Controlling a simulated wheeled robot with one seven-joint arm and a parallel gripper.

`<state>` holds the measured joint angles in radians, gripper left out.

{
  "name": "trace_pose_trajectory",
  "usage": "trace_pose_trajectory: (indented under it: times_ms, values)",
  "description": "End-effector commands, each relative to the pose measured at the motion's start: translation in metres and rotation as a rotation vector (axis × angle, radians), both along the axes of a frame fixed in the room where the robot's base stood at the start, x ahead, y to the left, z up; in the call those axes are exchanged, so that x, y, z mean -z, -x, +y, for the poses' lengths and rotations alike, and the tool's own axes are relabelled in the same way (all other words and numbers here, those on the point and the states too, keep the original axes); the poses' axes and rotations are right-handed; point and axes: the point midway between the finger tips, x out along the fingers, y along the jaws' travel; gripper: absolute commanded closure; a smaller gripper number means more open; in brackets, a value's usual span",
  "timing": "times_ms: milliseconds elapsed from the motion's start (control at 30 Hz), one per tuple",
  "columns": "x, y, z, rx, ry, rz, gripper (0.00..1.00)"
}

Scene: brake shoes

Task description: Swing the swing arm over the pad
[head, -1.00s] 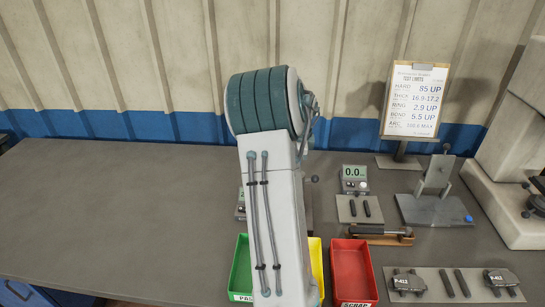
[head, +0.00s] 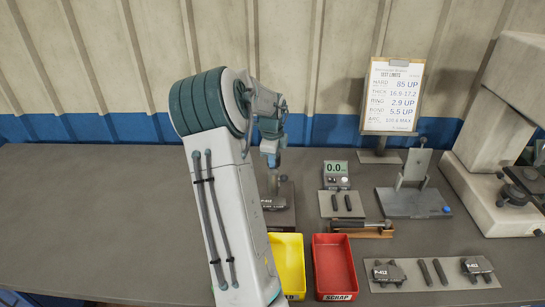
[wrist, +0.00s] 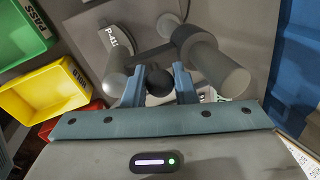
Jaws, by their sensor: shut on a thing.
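In the head view my gripper (head: 272,158) is above a stand with a dark base plate (head: 286,215). A dark brake pad (head: 272,203) with a white label lies on that base. In the wrist view my gripper (wrist: 159,88) has its two blue fingers shut on a black ball knob (wrist: 158,80), which seems to belong to the swing arm. Thick grey cylinders (wrist: 222,70) of the stand show beside the fingers. A white pad label (wrist: 115,38) shows beyond the left finger. The swing arm's exact angle over the pad is partly hidden by my gripper.
A yellow bin (head: 288,262) and a red scrap bin (head: 334,268) stand in front of the stand. A green bin (wrist: 22,35) shows in the wrist view. A gauge with a display (head: 337,175) is to the right. The bench's left side is clear.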

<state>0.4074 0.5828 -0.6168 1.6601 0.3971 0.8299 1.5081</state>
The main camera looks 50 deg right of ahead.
Motion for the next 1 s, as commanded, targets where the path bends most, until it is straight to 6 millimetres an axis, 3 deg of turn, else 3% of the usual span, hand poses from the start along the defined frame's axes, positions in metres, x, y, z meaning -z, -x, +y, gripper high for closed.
trace_pose_trajectory:
  times_ms: [333,467,1000]
  values:
    - [-0.002,-0.001,0.000,-0.003,0.002,-0.001,0.68]
    - [-0.011,-0.001,0.002,-0.005,0.003,-0.003,0.68]
    - [-0.119,0.009,0.021,-0.003,0.006,-0.004,0.68]
